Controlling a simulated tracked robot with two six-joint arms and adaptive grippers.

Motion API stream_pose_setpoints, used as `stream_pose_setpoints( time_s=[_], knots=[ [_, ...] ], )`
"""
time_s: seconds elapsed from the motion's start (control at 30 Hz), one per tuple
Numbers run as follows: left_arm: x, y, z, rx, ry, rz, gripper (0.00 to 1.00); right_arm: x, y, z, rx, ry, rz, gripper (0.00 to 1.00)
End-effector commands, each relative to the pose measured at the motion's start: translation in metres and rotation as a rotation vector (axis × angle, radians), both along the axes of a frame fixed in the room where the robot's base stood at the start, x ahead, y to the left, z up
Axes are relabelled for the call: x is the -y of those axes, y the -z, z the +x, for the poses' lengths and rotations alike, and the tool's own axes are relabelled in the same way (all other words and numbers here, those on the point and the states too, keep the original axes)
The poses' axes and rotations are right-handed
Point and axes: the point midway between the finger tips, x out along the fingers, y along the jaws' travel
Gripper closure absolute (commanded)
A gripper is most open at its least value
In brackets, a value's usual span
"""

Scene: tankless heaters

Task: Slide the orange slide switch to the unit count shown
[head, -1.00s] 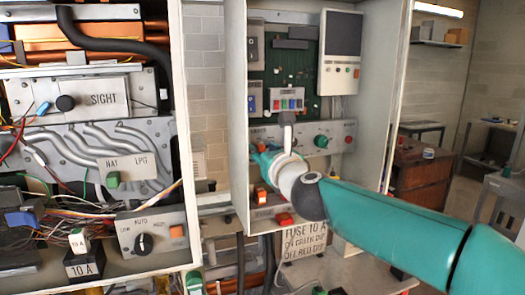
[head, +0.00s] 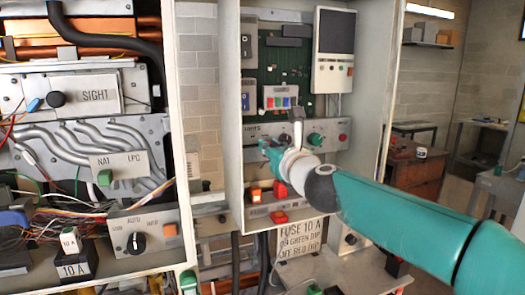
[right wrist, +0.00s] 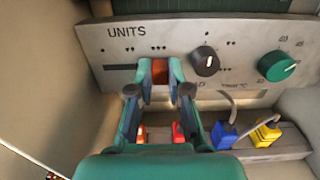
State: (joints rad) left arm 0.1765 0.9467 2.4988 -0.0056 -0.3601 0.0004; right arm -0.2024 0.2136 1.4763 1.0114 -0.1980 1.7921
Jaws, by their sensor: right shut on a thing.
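In the right wrist view, the orange slide switch (right wrist: 160,70) sits in a dark horizontal slot under the word UNITS on a grey panel (right wrist: 95,43). Small groups of dots mark positions above the slot. My right gripper (right wrist: 160,73) is shut on the switch, with a finger on each side of it. In the head view, my right gripper (head: 268,148) reaches the left part of the same panel, and the switch is hidden behind it. My left gripper is not in view.
Right of the switch are a black knob (right wrist: 205,61) and a green knob (right wrist: 276,66). Below are red, blue and yellow plugs with cables (right wrist: 224,134). The cabinet wall (head: 232,100) stands close on the left. An open heater with wiring (head: 85,130) is farther left.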

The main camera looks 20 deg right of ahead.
Motion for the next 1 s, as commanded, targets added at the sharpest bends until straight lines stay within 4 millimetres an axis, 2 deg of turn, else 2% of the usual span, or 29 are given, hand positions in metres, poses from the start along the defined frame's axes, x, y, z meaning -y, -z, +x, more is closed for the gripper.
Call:
stream_pose_setpoints(
  time_s=[0.1, 0.13, 0.27, 0.3, 0.73, 0.87, 1.0],
  knots=[
    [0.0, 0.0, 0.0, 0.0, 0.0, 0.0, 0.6, 0.003, 0.0, 0.0, 0.001, 0.007, 0.0, 1.0],
    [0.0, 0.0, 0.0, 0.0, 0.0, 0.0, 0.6, 0.003, 0.0, 0.0, 0.001, 0.007, 0.0, 0.8],
    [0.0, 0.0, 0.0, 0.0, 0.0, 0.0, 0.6, 0.002, 0.0, 0.0, 0.001, 0.007, -0.001, 0.58],
    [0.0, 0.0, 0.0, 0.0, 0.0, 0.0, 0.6, 0.002, 0.0, 0.0, 0.001, 0.006, -0.001, 0.56],
    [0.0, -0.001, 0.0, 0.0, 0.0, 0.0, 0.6, 0.002, -0.001, -0.003, 0.002, 0.005, -0.001, 0.56],
    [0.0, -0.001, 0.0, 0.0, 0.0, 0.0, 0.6, 0.002, -0.001, -0.014, 0.001, 0.005, -0.001, 0.56],
    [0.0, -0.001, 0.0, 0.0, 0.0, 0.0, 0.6, 0.003, -0.001, -0.033, 0.001, 0.004, -0.001, 0.56]
  ],
)
